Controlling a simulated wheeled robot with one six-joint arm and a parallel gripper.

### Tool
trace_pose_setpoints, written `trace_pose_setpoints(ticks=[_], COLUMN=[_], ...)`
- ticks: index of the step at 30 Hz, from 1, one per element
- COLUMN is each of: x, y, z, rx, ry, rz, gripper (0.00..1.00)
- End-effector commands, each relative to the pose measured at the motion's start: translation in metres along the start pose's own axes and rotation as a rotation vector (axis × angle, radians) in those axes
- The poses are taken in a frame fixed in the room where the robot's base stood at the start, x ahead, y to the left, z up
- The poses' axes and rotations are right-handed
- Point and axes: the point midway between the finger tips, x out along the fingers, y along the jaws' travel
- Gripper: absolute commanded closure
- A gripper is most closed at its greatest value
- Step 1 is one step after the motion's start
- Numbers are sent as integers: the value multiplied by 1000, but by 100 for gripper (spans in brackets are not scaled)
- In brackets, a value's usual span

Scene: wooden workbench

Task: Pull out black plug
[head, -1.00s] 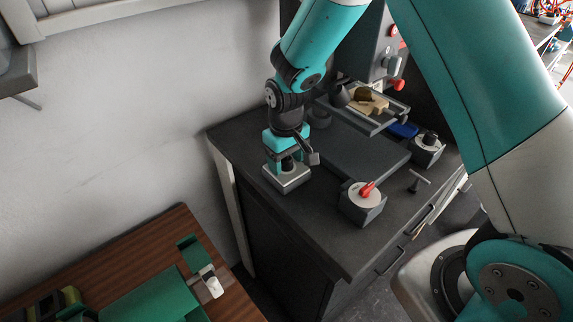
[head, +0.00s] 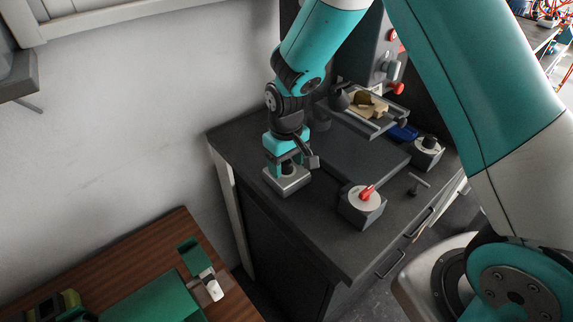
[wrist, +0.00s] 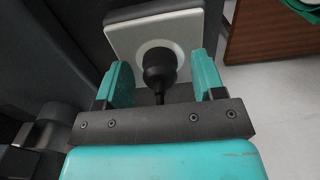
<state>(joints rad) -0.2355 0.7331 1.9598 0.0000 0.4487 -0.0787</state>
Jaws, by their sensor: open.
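The black plug (wrist: 160,66) sits in a round socket on a light square plate (wrist: 119,37) in the wrist view. My gripper (wrist: 161,80) is open, with one teal finger on each side of the plug; gaps show between the fingers and the plug. In the head view my gripper (head: 288,163) points down over a grey box (head: 290,182) at the left part of the dark bench top. The plug (head: 288,168) shows there only as a small dark shape between the fingers.
A grey box with a red switch (head: 363,204) stands to the right, and a box with a black knob (head: 428,152) farther right. A small T-shaped tool (head: 417,184) is near the front edge. A machine (head: 378,60) stands behind. A wooden table (head: 141,257) is at lower left.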

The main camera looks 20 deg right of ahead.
Motion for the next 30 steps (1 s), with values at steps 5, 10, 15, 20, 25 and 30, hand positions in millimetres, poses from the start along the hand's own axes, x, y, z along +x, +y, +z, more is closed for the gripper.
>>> trace_pose_setpoints(ticks=[5,10,15,20,25,30], x=[0,0,0,-1,-7,-14], y=[0,0,0,0,0,0], z=[0,0,0,0,0,0], rx=[0,0,0,0,0,0], ry=[0,0,0,0,1,0], rz=[0,0,0,0,0,0], gripper=[37,74,100,100,100,100])
